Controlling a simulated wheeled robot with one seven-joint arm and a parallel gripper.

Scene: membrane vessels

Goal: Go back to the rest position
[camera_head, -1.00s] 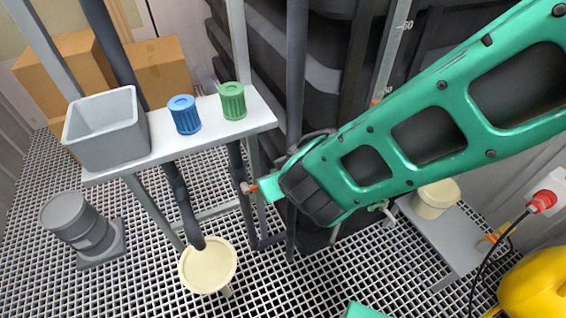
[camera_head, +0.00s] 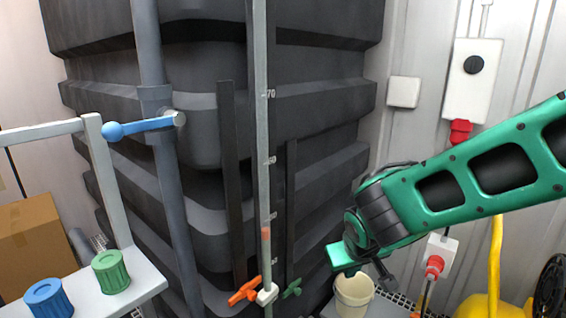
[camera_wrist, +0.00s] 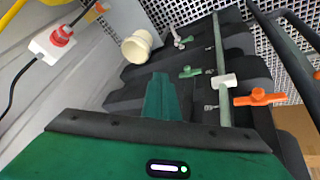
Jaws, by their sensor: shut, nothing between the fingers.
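My gripper (camera_head: 345,260) is at the end of my green arm, in front of the lower right part of the big black ribbed tank (camera_head: 330,110). In the wrist view my gripper (camera_wrist: 158,80) shows as a green shape pointing at the tank's side. It is shut and empty. My green arm comes in from the right edge of the head view.
A gauge tube (camera_head: 262,130) with an orange-handled valve (camera_head: 244,291) and a green-handled valve (camera_head: 292,289) stands left of my gripper. A cream bucket (camera_head: 353,295) is just below it. A blue-handled valve (camera_head: 140,128), two lidded jars and a cardboard box (camera_head: 35,240) are at left.

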